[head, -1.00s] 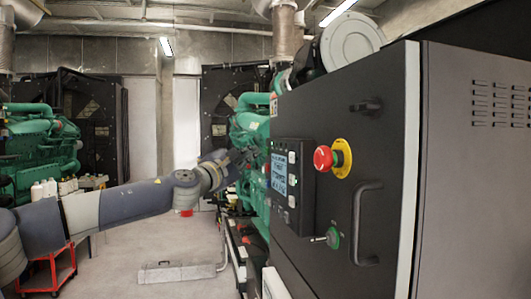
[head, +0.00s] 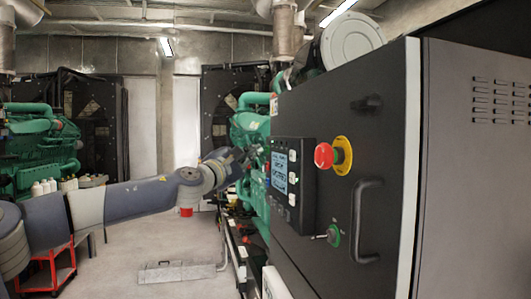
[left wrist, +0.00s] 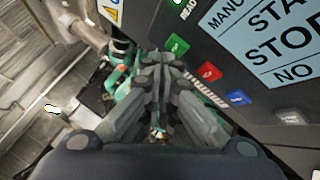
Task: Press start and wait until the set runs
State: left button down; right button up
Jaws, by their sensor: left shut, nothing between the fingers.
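The genset control panel (head: 293,185) is on the side of a dark cabinet and has a lit blue screen (head: 279,172). In the left wrist view, part of the screen (left wrist: 272,30) shows "STA" and "STOP", cut off by the frame. A green button (left wrist: 176,45), a red button (left wrist: 208,72), a blue button (left wrist: 237,98) and a grey button (left wrist: 290,117) sit in a row below it. My left gripper (head: 249,155) is at the panel's left edge. Its fingers (left wrist: 162,62) are shut and empty, close to the green button; contact cannot be told. My right gripper is not in view.
A red emergency stop (head: 324,156) on a yellow base, a key switch (head: 333,236) and a door handle (head: 367,220) are right of the panel. A second green genset (head: 38,140) stands at the left. A low floor box (head: 177,272) lies on the open floor.

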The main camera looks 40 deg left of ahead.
pick_arm(q)
jog(key=shift+w+d, duration=0.35)
jog(key=shift+w, duration=0.1)
dwell(0.8)
jog(key=shift+s+a, duration=0.6)
jog(key=shift+s, duration=0.15)
jog(key=shift+s+a, duration=0.95)
jog(key=shift+s, duration=0.25)
jog(key=shift+s+a, duration=0.9)
jog(key=shift+s, duration=0.25)
